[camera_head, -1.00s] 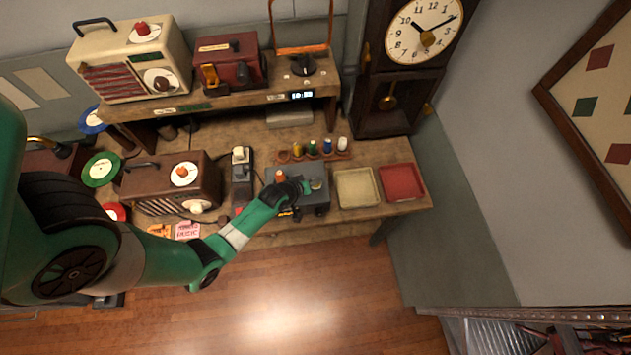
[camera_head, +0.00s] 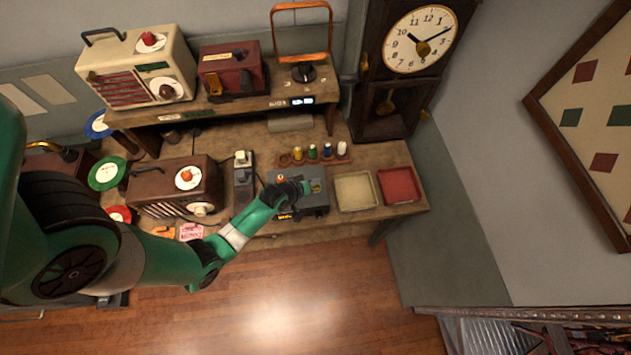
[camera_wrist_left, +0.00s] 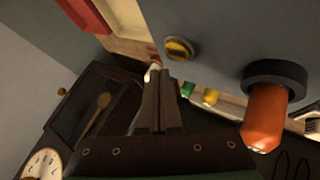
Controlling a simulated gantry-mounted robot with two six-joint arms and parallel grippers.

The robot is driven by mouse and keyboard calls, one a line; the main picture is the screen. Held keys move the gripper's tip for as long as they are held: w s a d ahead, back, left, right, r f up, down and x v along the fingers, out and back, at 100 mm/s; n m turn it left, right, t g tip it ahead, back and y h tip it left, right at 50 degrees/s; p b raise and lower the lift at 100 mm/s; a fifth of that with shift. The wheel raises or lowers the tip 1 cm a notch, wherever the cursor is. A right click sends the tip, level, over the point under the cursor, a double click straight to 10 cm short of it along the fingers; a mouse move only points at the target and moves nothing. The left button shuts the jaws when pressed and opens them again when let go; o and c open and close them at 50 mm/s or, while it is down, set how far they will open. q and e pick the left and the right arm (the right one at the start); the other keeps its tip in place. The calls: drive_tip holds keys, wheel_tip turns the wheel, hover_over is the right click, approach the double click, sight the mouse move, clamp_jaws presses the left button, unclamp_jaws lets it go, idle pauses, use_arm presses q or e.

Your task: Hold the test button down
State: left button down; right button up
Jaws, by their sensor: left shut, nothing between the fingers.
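A grey test box (camera_head: 318,201) sits on the workbench, with a round yellow button (camera_head: 316,185) on its top. The button also shows in the left wrist view (camera_wrist_left: 180,48). An orange bulb in a black socket (camera_wrist_left: 268,112) stands on the same box; in the head view the bulb (camera_head: 281,178) is partly covered by my arm. My left gripper (camera_head: 305,187) is over the box, close to the left of the button. In the left wrist view its fingers (camera_wrist_left: 158,76) are shut and empty, with their tips just below the button in the picture. They appear apart from it. My right gripper is not in view.
Two trays, cream (camera_head: 356,191) and red (camera_head: 400,185), lie right of the box. A rack of coloured spools (camera_head: 313,157) stands behind it. A brown radio (camera_head: 172,188) and a dark device (camera_head: 243,185) stand left. A tall clock (camera_head: 384,110) stands behind.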

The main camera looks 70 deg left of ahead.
use_arm(q)
drive_tip(key=shift+r+p, duration=1.45)
drive_tip(key=shift+r, duration=0.45)
drive_tip(key=shift+f, duration=0.1)
drive_tip(key=shift+d, duration=0.1)
